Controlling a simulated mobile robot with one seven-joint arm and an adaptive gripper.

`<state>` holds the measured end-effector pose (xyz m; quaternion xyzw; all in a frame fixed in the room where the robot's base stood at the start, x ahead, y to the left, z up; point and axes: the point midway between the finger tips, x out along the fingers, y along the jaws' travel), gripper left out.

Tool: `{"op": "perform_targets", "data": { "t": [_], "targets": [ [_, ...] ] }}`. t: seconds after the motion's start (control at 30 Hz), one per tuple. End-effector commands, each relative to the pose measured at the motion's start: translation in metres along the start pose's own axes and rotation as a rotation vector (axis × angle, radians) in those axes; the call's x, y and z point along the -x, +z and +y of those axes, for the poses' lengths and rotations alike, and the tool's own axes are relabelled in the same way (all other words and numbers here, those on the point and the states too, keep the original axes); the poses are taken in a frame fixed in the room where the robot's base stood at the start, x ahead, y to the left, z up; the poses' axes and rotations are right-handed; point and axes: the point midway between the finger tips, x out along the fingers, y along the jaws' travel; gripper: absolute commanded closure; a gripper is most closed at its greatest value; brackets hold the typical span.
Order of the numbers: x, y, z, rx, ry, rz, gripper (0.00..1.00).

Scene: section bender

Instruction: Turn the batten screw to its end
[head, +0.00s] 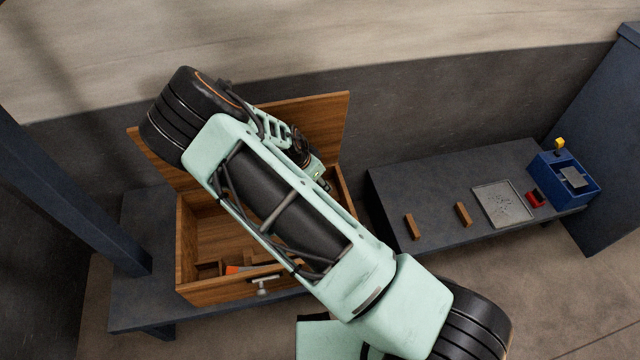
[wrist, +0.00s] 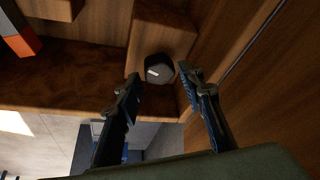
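A dark rounded knob (wrist: 158,69) with a pale mark on its face, seemingly the batten screw, sits at a wooden block (wrist: 160,32) in the wrist view. My gripper (wrist: 160,82) is open, with one finger on each side of the knob and a visible gap to each. I cannot tell whether the fingertips reach its depth. In the head view the open wooden box (head: 205,292) stands on a dark bench, with its lid (head: 325,112) raised. My arm covers the middle of the box, so the knob and fingertips are hidden there.
A metal T-shaped handle (head: 262,281) is on the box front. An orange-ended piece (wrist: 22,40) lies inside.

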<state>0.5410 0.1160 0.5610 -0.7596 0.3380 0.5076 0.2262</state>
Motion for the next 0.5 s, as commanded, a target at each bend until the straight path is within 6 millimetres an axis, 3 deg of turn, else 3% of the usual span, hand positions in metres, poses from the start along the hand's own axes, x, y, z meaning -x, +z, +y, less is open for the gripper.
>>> {"op": "perform_targets", "data": {
  "t": [0.3, 0.5],
  "targets": [
    [0.069, 0.001, -0.001, 0.001, -0.003, -0.001, 0.64],
    [0.096, 0.001, 0.0, 0.001, -0.001, -0.002, 0.64]
  ]
}}
